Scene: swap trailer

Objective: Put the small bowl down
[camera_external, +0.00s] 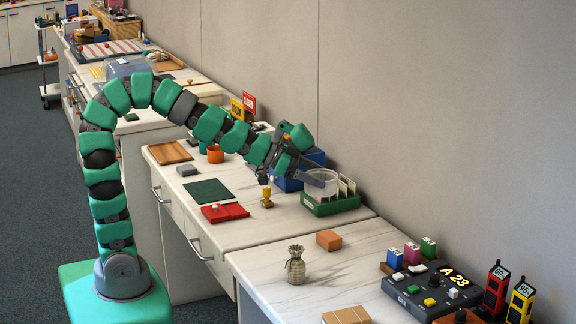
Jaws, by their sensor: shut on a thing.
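The small bowl (324,184) is whitish and see-through. It appears just over or in the left part of a green tray (336,207) on the counter. My gripper (311,180) comes from the upper left and is shut on the bowl's near left side. I cannot tell whether the bowl's base touches the tray, and the far finger is hard to make out.
Upright cards (346,187) stand in the tray's right part. A blue box (288,181) is behind my gripper. A small yellow item (266,197), a red tray (225,212) and a dark green mat (208,191) lie left. The counter before the green tray is bare.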

